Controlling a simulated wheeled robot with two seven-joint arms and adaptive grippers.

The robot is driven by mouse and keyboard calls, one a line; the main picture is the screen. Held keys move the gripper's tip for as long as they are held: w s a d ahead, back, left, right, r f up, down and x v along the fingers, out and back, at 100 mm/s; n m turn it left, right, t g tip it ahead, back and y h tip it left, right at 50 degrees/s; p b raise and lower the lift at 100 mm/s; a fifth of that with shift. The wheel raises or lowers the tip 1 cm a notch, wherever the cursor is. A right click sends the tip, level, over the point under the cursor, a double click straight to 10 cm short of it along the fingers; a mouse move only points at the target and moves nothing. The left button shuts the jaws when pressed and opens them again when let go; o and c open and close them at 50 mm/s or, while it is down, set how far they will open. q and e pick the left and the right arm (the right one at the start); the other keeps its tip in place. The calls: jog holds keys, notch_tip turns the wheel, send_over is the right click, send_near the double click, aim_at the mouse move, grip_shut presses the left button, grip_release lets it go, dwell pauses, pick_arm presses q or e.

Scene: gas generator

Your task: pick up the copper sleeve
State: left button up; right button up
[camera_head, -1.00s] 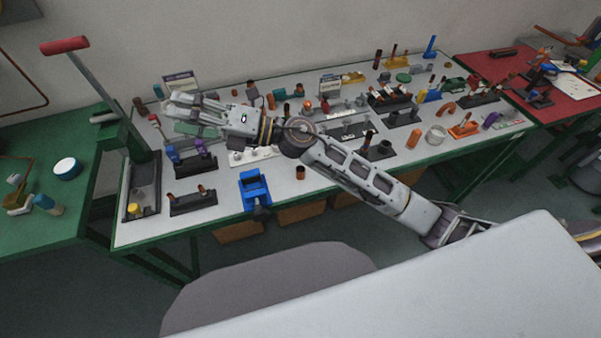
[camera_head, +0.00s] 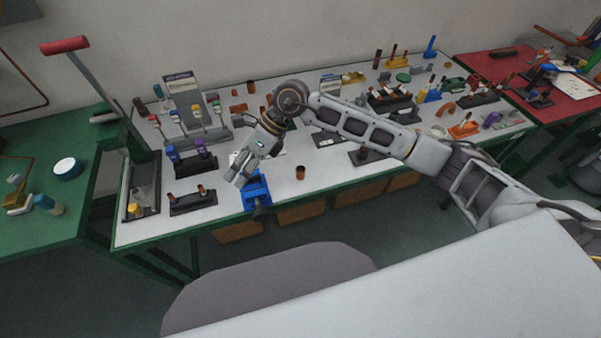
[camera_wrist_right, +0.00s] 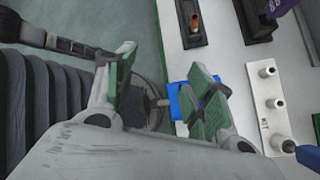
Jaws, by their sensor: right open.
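A small copper-coloured sleeve (camera_head: 300,172) stands upright on the table, to the right of a blue vise (camera_head: 258,194); several similar copper pieces are about, so I cannot be sure which one is meant. My right gripper (camera_head: 241,179) points down over the vise, left of that sleeve and apart from it. In the wrist view my right gripper (camera_wrist_right: 160,82) is open and empty, with green fingertip pads. The vise (camera_wrist_right: 176,100) shows beyond its fingers. A copper piece (camera_wrist_right: 195,22) stands in a black holder at the top. My left gripper is out of view.
A black holder (camera_head: 193,203) with copper pieces lies left of the vise. A white block with posts (camera_wrist_right: 269,98) shows in the wrist view. A rack of coloured-handled tools (camera_head: 200,118) stands behind. Bare tabletop surrounds the front sleeve.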

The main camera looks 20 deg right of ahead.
jog(key=w+d+f+h, duration=0.2)
jog(key=w+d+h, duration=0.15)
jog(key=d, duration=0.45)
jog(key=t+h, duration=0.1)
jog(key=h, duration=0.4)
send_over(300, 172)
jog(key=shift+y, duration=0.25)
notch_tip(300, 172, down, 7)
jog(key=shift+s+f+p, duration=0.1)
jog(key=shift+p, duration=0.25)
jog(key=shift+f, duration=1.15)
notch_tip(300, 172, down, 3)
jog(key=shift+r+p, duration=0.15)
jog(key=shift+p, duration=0.35)
jog(key=shift+f, duration=0.55)
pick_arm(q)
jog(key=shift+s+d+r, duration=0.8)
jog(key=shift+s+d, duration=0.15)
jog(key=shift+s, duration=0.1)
